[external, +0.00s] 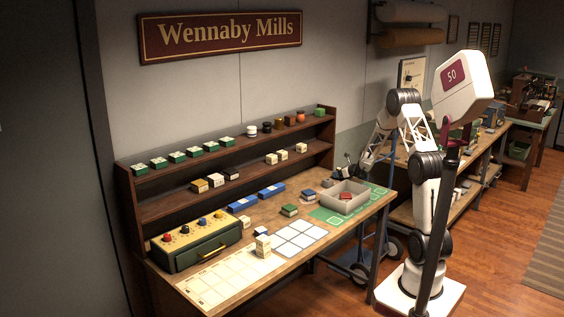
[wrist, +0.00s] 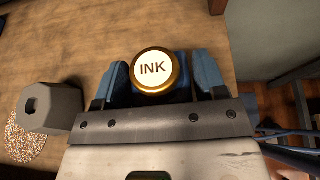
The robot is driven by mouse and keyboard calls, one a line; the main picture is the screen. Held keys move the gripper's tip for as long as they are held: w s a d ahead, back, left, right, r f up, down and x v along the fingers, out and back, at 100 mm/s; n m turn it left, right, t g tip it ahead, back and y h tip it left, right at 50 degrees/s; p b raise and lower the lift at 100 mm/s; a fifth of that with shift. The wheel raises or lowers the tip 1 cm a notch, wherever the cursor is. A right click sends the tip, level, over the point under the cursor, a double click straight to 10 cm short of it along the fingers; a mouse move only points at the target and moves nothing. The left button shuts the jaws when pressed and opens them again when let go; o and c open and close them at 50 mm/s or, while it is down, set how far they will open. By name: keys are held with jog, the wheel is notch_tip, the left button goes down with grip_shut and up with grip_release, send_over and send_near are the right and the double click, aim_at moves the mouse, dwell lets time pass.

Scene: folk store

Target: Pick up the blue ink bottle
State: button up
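The ink bottle (wrist: 154,72) shows from above in the wrist view, with a gold-rimmed white cap marked INK and dark blue glass partly visible behind it. My gripper (wrist: 163,75) has its two blue fingers on either side of the bottle. The fingers look very close to the glass, but I cannot tell whether they press on it. Whether the bottle rests on the wooden table or is just above it is not clear. In the external view my gripper (external: 347,165) is small beside the back of the grey tray, and the bottle cannot be made out there.
A grey faceted block with a dark hole (wrist: 50,107) stands left of the fingers, by a speckled round mat (wrist: 22,140). The table's edge and the floor are at right in the wrist view. The grey tray (external: 344,207) and wooden shelf (external: 160,214) also stand on the table.

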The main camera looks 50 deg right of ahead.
jog(key=c, duration=0.6)
jog(key=shift+r, duration=0.15)
notch_tip(320, 180, up, 18)
jog(key=shift+f, duration=0.1)
dwell(0.5)
dwell(0.5)
